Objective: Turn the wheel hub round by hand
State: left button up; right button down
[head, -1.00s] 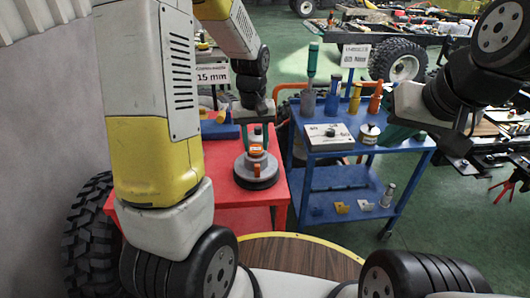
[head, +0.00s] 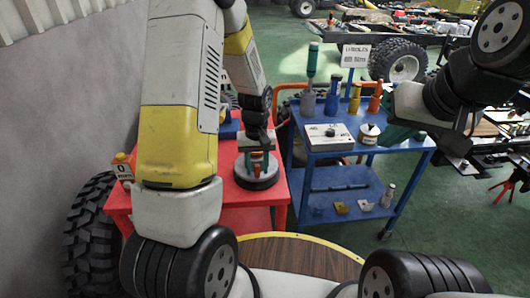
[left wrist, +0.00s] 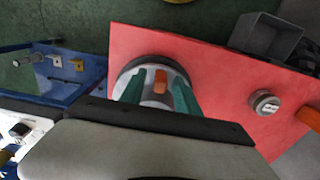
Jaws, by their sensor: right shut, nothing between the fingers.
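The wheel hub (head: 257,182) is a round grey disc on a dark base, lying flat on the red table. An orange part (left wrist: 160,80) stands up from its face in the left wrist view. My left gripper (head: 257,165) points down over the hub, and its green fingers sit apart on either side of the orange part. In the left wrist view my left gripper (left wrist: 158,88) is open; I cannot tell whether the fingers touch the hub. My right gripper (head: 400,133) is shut and empty above the right side of the blue cart, partly hidden by its own arm.
The red table (head: 230,217) has an orange-topped container (head: 123,166) at its left corner. The blue cart (head: 345,190) with bottles and a white box (head: 328,137) stands close on the right.

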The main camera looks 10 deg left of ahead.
pick_arm(q)
grip_shut()
dwell(1.4)
